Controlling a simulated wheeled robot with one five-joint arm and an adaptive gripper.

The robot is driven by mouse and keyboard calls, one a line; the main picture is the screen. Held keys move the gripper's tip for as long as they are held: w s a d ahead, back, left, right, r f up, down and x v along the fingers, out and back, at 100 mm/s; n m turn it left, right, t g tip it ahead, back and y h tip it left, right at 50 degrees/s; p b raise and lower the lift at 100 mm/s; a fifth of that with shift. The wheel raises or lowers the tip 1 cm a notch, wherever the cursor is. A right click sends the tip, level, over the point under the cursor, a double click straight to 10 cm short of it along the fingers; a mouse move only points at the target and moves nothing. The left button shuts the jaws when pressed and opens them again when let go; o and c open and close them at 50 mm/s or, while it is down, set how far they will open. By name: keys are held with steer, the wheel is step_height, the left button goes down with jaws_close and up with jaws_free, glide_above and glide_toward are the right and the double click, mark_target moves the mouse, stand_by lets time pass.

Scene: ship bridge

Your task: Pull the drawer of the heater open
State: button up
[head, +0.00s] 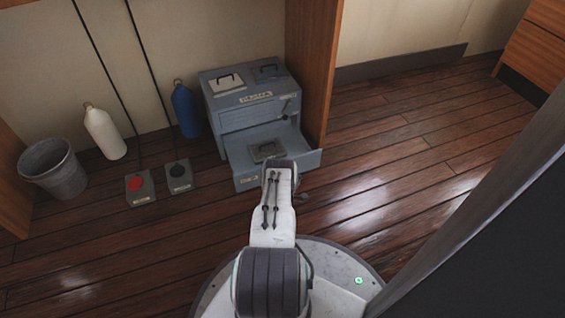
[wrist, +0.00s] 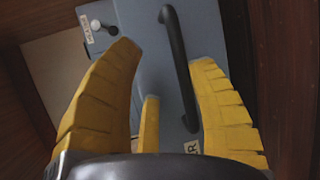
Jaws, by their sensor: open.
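The blue-grey heater (head: 232,123) stands against the wall beside a wooden panel. Its lower drawer (head: 308,159) sticks out toward me, with a dark-handled plate (head: 262,152) showing in it. In the wrist view a long dark bar handle (wrist: 178,62) runs down a blue-grey face. My gripper (wrist: 165,58) is open, with yellow fingers to the left and right of the handle. I cannot tell whether they touch it. In the head view my arm hides the gripper and part of the drawer front.
A grey bin (head: 52,168), a white bottle (head: 105,133) and a blue bottle (head: 186,110) stand left of the heater. Two small floor plates, one with a red disc (head: 137,184), lie before them. A wooden panel (head: 314,70) borders the heater's right; floor beyond is clear.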

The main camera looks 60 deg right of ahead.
step_height(320, 180, up, 5)
steer(key=shift+w+d+r, duration=0.1)
steer(key=shift+d, duration=0.05)
steer(key=shift+r, duration=1.5)
